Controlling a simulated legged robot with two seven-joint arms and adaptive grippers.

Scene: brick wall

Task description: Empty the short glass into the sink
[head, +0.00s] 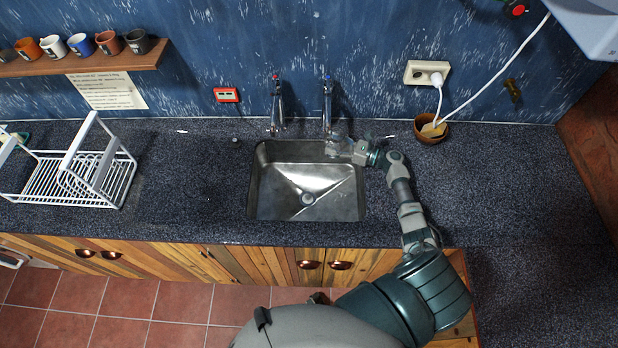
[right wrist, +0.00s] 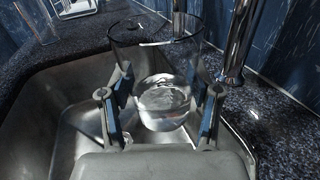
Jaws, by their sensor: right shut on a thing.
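The sink (head: 285,200) is a steel basin set in the dark speckled counter; its rim also shows in the right wrist view (right wrist: 40,105). My right gripper (head: 345,145) is over the sink's back right corner. In the right wrist view, my right gripper (right wrist: 160,108) is shut around the short glass (right wrist: 155,50), a clear tumbler with some clear liquid low in it. The glass looks roughly upright there. In the head view it is small and hard to make out. My left gripper does not show.
Two taps stand behind the sink, the left one (head: 276,100) and the right one (head: 327,100), close to my gripper. A brown bowl (head: 432,130) sits to the right under a socket. A white dish rack (head: 75,170) stands at left. Counter beside the sink is clear.

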